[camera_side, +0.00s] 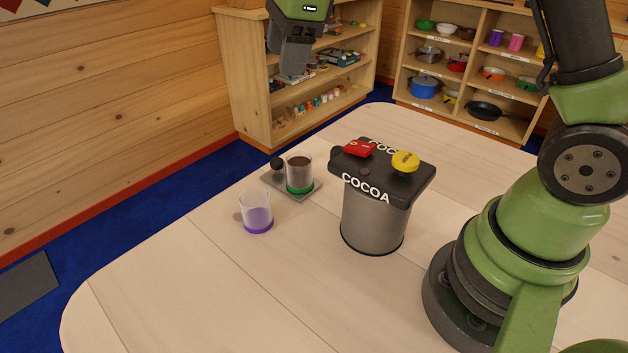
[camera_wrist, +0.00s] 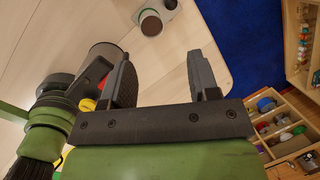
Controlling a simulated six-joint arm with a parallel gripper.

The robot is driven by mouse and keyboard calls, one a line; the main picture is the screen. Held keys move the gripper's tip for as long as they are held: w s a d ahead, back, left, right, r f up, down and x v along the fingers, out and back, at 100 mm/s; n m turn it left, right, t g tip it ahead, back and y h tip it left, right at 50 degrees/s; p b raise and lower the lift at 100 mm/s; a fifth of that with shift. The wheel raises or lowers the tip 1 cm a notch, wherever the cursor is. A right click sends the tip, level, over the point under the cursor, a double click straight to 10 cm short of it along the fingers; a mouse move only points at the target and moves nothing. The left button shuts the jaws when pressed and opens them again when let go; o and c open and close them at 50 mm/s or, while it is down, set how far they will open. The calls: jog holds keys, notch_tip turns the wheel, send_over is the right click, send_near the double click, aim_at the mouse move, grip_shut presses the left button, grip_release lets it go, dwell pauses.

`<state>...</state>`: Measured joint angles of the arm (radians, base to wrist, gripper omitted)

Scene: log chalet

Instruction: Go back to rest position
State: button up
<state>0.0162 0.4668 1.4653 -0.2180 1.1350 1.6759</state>
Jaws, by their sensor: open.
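My gripper (camera_side: 292,58) is high at the top of the side view, in front of the shelves and well above the table. In the wrist view its two fingers (camera_wrist: 163,68) stand apart with nothing between them. A green-based cup (camera_side: 299,174) with brown contents stands on a small grey plate (camera_side: 304,193); it also shows in the wrist view (camera_wrist: 151,24). A clear cup with a purple base (camera_side: 256,212) stands on the table to its left. The grey cocoa dispenser (camera_side: 372,218) has a red lever (camera_side: 359,148) and a yellow knob (camera_side: 405,161).
The pale wooden table (camera_side: 230,290) is clear at the front left. A low shelf (camera_side: 245,90) with small bottles and a shelf (camera_side: 395,75) with cookware stand behind the table. A black round knob (camera_side: 277,163) sits beside the green-based cup.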

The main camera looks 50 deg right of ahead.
jog(key=s+a+r+n+t, duration=0.1)
jog(key=s+r+n, duration=0.3)
jog(key=s+n, duration=0.15)
jog(key=s+r+n+t, duration=0.1)
jog(key=s+r+n, duration=0.25)
jog(key=s, duration=0.35)
jog(key=s+a+f+n+t+y, duration=0.1)
jog(key=s+f+n+t, duration=0.1)
jog(key=s+n, duration=0.8)
jog(key=shift+s+f, duration=0.2)
jog(key=shift+s, duration=0.2)
